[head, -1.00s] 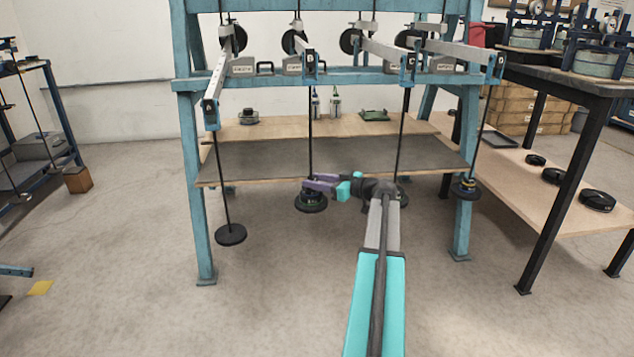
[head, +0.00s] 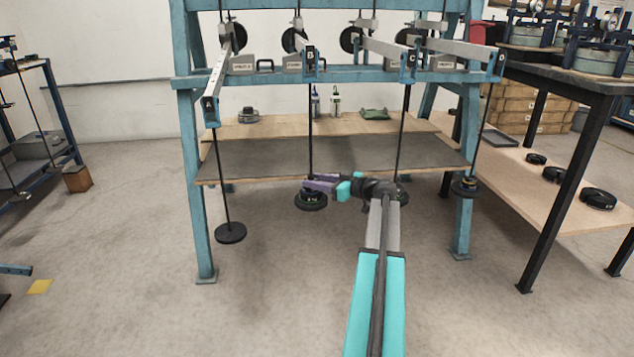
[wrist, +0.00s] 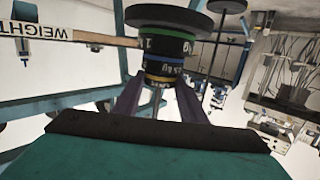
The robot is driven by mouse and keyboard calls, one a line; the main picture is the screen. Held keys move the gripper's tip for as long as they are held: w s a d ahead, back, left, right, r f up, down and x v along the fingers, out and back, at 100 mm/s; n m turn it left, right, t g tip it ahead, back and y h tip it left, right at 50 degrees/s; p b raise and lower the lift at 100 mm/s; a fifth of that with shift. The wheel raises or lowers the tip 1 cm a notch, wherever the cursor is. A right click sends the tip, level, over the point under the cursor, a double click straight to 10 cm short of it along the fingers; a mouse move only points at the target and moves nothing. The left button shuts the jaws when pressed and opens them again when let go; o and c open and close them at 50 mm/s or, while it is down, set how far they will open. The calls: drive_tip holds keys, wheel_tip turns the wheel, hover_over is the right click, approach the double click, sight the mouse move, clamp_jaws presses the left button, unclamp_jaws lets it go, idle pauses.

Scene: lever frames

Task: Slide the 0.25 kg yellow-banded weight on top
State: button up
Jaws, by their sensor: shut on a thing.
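The yellow-banded weight (wrist: 158,79) is between the fingers of my gripper (wrist: 157,92) in the wrist view, around a thin hanger rod. It sits against a blue-banded weight (wrist: 164,62), with a green-banded weight (wrist: 165,42) beyond that and the wide black hanger plate (wrist: 168,18) at the end. The wrist picture shows this stack upside down. In the head view my gripper (head: 312,186) is shut on the top of the stack on the second hanger rod (head: 310,125) from the left. The fingers partly hide the weights there; the black plate (head: 311,204) shows below.
A blue frame (head: 197,190) carries several levers with hanging rods. The left hanger has a bare black plate (head: 230,234); the right hanger (head: 466,186) holds small weights. A wooden shelf (head: 240,130) stands behind. Black weights (head: 598,199) lie on the right bench's lower shelf.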

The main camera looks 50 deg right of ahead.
drive_tip(key=o, duration=1.1)
drive_tip(key=shift+o, duration=0.2)
drive_tip(key=shift+s, duration=0.15)
drive_tip(key=b+v, duration=0.1)
drive_tip(key=v, duration=0.5)
drive_tip(key=shift+s, duration=0.35)
idle(0.5)
drive_tip(key=shift+d+r, duration=0.1)
idle(0.4)
